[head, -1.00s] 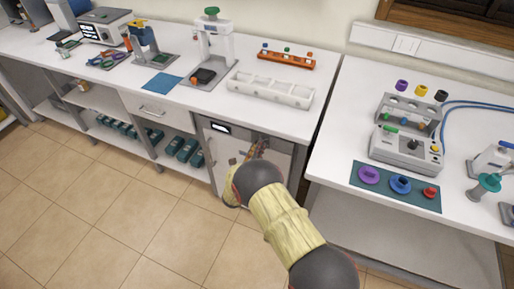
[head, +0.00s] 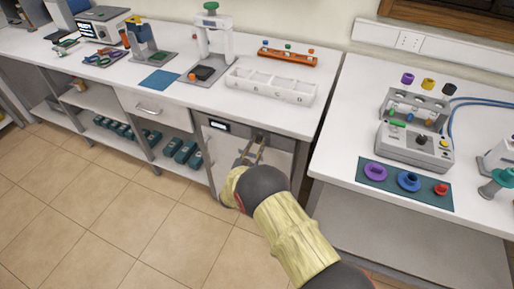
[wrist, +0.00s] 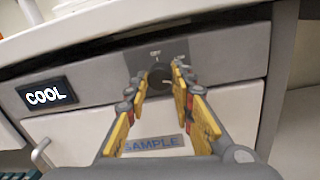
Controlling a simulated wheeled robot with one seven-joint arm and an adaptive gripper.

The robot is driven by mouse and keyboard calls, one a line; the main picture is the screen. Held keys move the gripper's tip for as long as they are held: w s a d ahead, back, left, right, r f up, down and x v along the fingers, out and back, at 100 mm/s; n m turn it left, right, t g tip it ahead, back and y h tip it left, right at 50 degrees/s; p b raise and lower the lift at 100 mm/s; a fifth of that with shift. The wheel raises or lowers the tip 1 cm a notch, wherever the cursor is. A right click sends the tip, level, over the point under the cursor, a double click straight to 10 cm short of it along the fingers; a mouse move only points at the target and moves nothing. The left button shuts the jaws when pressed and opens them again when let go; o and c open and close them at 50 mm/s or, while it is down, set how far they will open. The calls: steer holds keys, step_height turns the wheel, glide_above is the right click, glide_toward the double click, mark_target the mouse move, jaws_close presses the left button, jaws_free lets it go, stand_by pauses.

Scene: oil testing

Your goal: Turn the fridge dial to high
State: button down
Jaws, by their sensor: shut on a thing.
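The fridge (head: 219,158) is built in under the counter, with a grey top panel and a white door marked SAMPLE in the wrist view (wrist: 75,135). Its small black display (wrist: 47,96) reads COOL. The dark round dial (wrist: 159,77) is on the grey panel to the right of the display, with small marks above it that I cannot read. My gripper (wrist: 160,74) is shut on the dial, with one finger on each side. In the head view my gripper (head: 257,146) is at the fridge's upper front, and the dial is hard to make out there.
The fridge's door handle (wrist: 40,152) is at the lower left in the wrist view. Above is the counter (head: 200,98) with a white tray (head: 270,88) near its edge. A second bench (head: 335,140) stands to the right. The tiled floor (head: 120,210) in front is clear.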

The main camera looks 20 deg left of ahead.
steer(key=shift+f+m+b, duration=0.1)
steer(key=shift+m+b, duration=0.35)
steer(key=shift+m, duration=0.45)
steer(key=c, duration=1.6)
jaws_free()
steer(key=shift+o, duration=0.5)
steer(key=s, duration=1.2)
steer(key=shift+a+f, duration=0.25)
steer(key=shift+a, duration=0.05)
